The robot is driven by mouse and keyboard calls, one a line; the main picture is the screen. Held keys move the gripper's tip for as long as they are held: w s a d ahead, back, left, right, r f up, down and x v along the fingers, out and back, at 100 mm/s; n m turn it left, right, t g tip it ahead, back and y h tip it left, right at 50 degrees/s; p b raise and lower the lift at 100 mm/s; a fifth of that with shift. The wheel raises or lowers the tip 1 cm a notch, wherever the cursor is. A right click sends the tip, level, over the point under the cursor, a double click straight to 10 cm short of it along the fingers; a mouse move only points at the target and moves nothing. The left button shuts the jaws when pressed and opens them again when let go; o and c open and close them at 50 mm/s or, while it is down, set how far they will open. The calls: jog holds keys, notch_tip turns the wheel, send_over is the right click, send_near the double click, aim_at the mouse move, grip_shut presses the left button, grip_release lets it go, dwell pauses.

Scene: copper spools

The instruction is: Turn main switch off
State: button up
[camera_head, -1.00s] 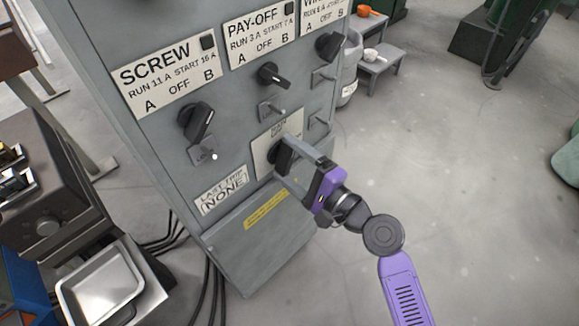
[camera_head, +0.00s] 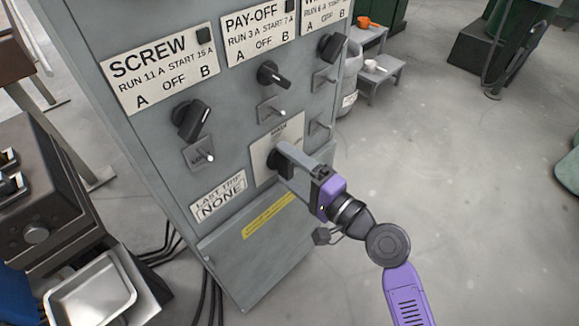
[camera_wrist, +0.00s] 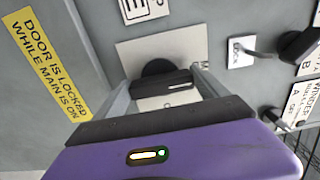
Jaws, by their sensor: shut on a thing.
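The main switch is a black rotary knob (camera_wrist: 160,80) on a pale plate (camera_wrist: 135,50) low on the grey cabinet front. In the head view the plate (camera_head: 292,133) is partly hidden behind my gripper (camera_head: 280,160). My gripper (camera_wrist: 165,92) is shut on the knob, with one grey finger on each side of its bar. A white mark shows on the knob's bar in the wrist view. The plate's lettering is mostly hidden or too small to read.
Black selector knobs for SCREW (camera_head: 192,120) and PAY-OFF (camera_head: 272,75) sit above, with small lever switches below them. A metal tray (camera_head: 90,295) stands at lower left.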

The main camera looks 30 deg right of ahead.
jog(key=shift+f, duration=0.1)
jog(key=o, duration=1.3)
jog(key=shift+c, duration=0.2)
jog(key=b+v, duration=0.1)
jog(key=v, duration=0.7)
jog(key=shift+w, duration=0.1)
